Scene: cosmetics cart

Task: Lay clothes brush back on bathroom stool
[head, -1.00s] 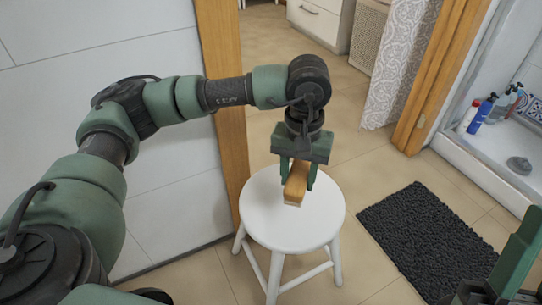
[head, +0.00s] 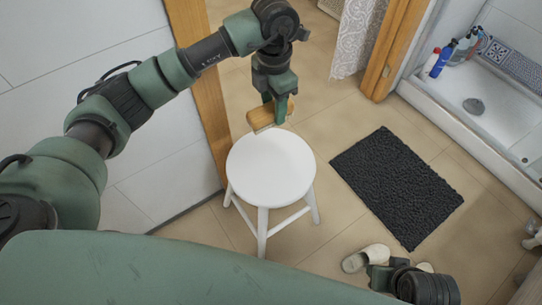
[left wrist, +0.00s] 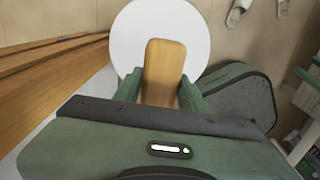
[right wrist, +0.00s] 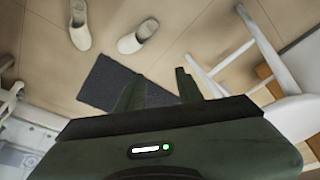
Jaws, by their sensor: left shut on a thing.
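The clothes brush (head: 268,116) is a wooden block held in my left gripper (head: 279,102). In the left wrist view the brush (left wrist: 163,66) lies between the two green fingers, with the white seat behind it. The bathroom stool (head: 270,168) is white and round, with a bare seat. In the head view the brush shows at the seat's far edge and appears raised above it. The bristles cannot be made out. My right gripper (right wrist: 158,80) is open and empty in the right wrist view, with its fingers apart over the floor and mat.
A dark mat (head: 396,187) lies on the floor right of the stool. Pale slippers (head: 366,258) lie in front of it. A shower tray (head: 476,128) with bottles (head: 443,58) is at the right. A wooden door frame (head: 199,92) and white wall stand left of the stool.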

